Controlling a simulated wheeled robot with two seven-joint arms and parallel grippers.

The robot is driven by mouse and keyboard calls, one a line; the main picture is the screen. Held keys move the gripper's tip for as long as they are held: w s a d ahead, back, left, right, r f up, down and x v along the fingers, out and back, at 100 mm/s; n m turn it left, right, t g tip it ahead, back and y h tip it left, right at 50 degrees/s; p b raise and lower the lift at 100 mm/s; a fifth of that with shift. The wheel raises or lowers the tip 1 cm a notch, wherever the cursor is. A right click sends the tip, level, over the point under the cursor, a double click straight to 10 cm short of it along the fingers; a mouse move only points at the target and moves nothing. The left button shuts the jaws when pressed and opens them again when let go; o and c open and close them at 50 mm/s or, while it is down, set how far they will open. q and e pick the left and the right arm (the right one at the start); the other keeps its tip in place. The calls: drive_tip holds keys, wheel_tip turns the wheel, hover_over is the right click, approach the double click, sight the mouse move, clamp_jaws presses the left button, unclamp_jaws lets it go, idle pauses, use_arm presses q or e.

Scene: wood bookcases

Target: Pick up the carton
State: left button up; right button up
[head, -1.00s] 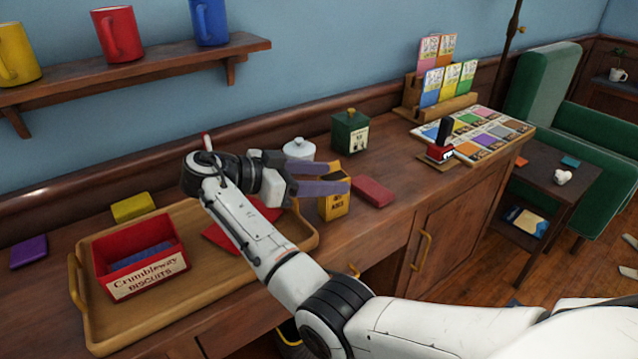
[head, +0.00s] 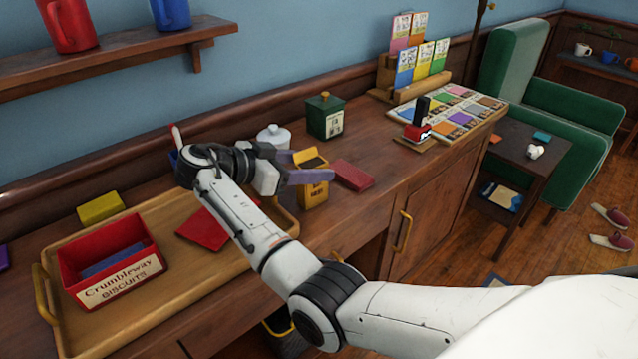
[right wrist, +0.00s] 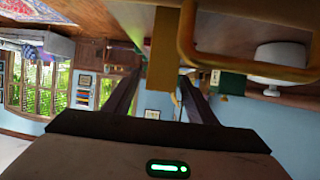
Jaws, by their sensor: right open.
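The carton (head: 313,192) is a small yellow box with a dark top and dark lettering, standing upright on the wooden counter right of the tray. My right gripper (head: 312,167) is at the carton's upper part, with its purple-grey fingers spread. One finger passes in front of the carton and the other shows behind its left side. In the right wrist view the fingers of my right gripper (right wrist: 158,95) are apart, with the yellow carton (right wrist: 163,55) between them. I cannot tell whether either finger touches it. My left gripper is not in view.
A red box (head: 353,175) lies close right of the carton. A white lidded jar (head: 273,137) and green canister (head: 325,118) stand behind. The wooden tray (head: 160,310) on the left holds a red biscuit box (head: 112,262).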

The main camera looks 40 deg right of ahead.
drive_tip(key=shift+d+f, duration=0.1)
drive_tip(key=shift+d, duration=0.25)
drive_tip(key=shift+a, duration=0.1)
drive_tip(key=c, duration=1.1)
drive_tip(key=shift+c, duration=0.2)
